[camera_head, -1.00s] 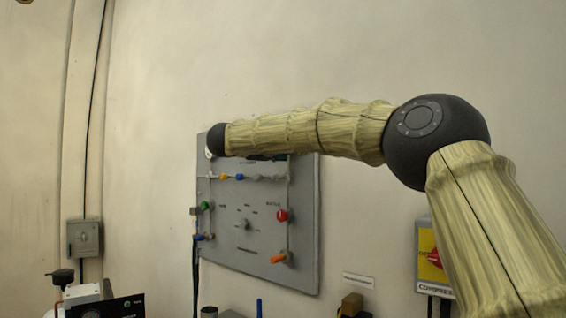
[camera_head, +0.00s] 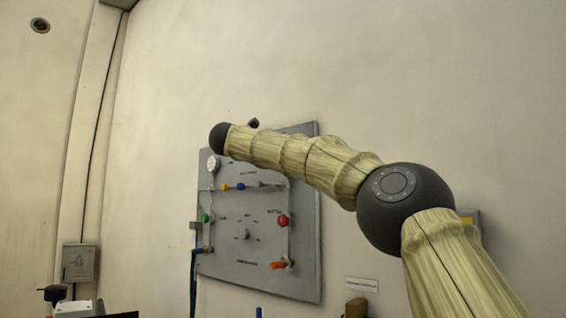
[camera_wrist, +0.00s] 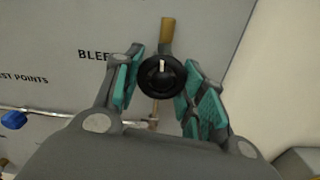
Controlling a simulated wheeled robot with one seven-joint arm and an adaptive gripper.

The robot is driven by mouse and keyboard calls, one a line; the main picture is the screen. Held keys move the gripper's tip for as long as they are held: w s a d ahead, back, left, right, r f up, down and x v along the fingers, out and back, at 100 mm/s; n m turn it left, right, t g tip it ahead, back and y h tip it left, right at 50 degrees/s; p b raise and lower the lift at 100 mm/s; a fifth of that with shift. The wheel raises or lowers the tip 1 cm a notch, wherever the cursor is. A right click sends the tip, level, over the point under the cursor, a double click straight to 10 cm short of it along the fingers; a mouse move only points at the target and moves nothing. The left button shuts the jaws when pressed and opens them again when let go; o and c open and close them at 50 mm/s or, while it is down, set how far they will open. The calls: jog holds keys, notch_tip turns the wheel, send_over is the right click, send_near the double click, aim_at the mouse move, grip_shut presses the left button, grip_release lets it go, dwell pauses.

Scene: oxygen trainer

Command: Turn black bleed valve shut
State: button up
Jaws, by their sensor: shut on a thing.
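The black bleed valve (camera_wrist: 161,74) is a round black knob with a white pointer mark, in the middle of the wrist view. The pointer stands about upright in the picture, toward the brass pipe end (camera_wrist: 167,36) above it. My gripper (camera_wrist: 160,82) has its teal-padded fingers on both sides of the knob and is shut on it. Part of the word "BLEED" shows on the panel left of the knob, its end covered by a finger. In the head view my arm covers the panel's upper part, and neither the gripper's fingers nor their hold on the knob can be made out.
The grey panel (camera_head: 225,262) is on the wall with a white gauge, a green knob (camera_head: 207,218), a red knob (camera_head: 283,221) and an orange handle (camera_head: 279,265). A blue knob (camera_wrist: 14,120) is at the wrist view's left. A grey box (camera_head: 79,263) hangs at left.

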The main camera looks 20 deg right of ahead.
jog(key=shift+w+a+f+m+b, duration=0.1)
jog(key=shift+f+m+b, duration=0.1)
jog(key=shift+m+b, duration=0.25)
jog(key=shift+r+m, duration=0.1)
jog(key=shift+m, duration=0.15)
jog(key=o, duration=1)
jog(key=shift+o, duration=0.2)
jog(key=shift+r, duration=0.1)
jog(key=v, duration=1.2)
